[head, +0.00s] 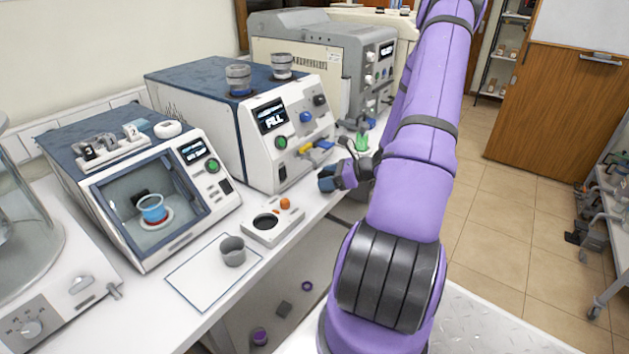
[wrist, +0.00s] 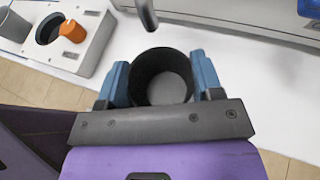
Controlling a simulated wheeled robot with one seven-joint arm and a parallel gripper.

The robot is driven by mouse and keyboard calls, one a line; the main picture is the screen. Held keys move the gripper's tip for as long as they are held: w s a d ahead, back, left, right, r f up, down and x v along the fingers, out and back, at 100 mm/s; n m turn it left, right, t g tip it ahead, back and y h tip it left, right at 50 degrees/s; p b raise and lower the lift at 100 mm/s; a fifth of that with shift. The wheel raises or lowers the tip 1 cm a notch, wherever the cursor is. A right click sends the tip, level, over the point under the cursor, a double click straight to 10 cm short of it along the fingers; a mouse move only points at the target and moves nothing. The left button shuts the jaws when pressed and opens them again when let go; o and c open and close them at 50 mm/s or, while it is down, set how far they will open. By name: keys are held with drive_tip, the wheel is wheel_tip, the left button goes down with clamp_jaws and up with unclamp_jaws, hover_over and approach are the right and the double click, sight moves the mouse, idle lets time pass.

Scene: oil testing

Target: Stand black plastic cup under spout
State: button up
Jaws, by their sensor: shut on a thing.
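The black plastic cup (wrist: 162,82) is upright in the wrist view, its open top towards the camera and its inside empty. My gripper (wrist: 163,84) is shut on it, with one blue finger on each side. A metal spout (wrist: 147,14) points down just past the cup's far rim; its tip shows beyond the opening, not over it. In the head view my gripper (head: 340,178) is at the front of the dispensing machine (head: 290,125) with the FILL display, over the bench edge. I cannot make out the cup clearly there.
A white holder (head: 289,224) with a round hole and an orange knob stands left of my gripper. A grey cup (head: 233,252) stands on a white mat (head: 195,283). A machine with a glass chamber (head: 112,210) is further left. White bench shows right of the cup in the wrist view.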

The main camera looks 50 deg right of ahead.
drive_tip(key=shift+w+a, duration=0.3)
drive_tip(key=shift+w, duration=0.25)
drive_tip(key=x, duration=0.3)
drive_tip(key=shift+f, duration=0.2)
drive_tip(key=shift+f, duration=0.1)
drive_tip(key=o, duration=1)
